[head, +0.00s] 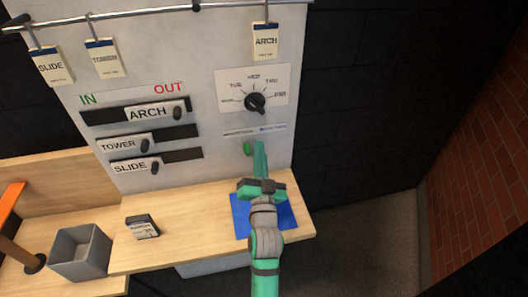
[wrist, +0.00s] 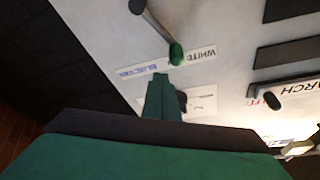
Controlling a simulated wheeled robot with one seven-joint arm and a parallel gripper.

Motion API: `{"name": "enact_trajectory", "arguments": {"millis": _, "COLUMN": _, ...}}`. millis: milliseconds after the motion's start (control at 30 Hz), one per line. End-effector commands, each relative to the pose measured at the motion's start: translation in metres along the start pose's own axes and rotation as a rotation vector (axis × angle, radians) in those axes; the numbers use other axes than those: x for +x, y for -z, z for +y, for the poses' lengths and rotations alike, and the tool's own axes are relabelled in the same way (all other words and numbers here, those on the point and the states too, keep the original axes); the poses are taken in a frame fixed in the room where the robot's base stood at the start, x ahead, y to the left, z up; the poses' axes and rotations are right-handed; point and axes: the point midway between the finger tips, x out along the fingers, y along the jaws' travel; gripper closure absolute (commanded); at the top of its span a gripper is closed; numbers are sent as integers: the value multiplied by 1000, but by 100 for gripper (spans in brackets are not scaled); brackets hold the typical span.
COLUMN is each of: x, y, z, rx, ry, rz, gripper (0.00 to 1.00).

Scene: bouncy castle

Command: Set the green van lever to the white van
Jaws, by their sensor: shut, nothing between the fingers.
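The green van lever's knob (head: 247,149) shows on the white panel, just below the printed van labels, in the head view. The wrist view shows the green knob (wrist: 176,54) on a grey stem that leans towards the WHITE label (wrist: 202,54). The knob is at that label's edge, near the blue-lettered label (wrist: 144,70). My gripper (head: 261,150) is shut and empty, its tips at the panel just right of the knob. The tips (wrist: 160,82) also show close to the knob in the wrist view; I cannot tell whether they touch it.
A dial (head: 256,102) sits above the labels, and three slider slots with name tags (head: 150,113) are to the left. A blue sheet (head: 240,216) lies on the wooden shelf under my arm. A grey bin (head: 80,252) and a small dark box (head: 142,227) stand left.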

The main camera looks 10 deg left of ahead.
Motion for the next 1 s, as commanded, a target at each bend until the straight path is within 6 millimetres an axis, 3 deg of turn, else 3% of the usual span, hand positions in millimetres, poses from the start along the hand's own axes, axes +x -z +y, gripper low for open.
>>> {"name": "enact_trajectory", "arguments": {"millis": 333, "x": 13, "y": 38, "z": -10, "rx": -3, "ry": 1, "rz": 4, "gripper": 100}}
{"name": "enact_trajectory", "arguments": {"millis": 1000, "x": -78, "y": 35, "z": 0, "rx": 0, "ry": -4, "rz": -1, "gripper": 100}}
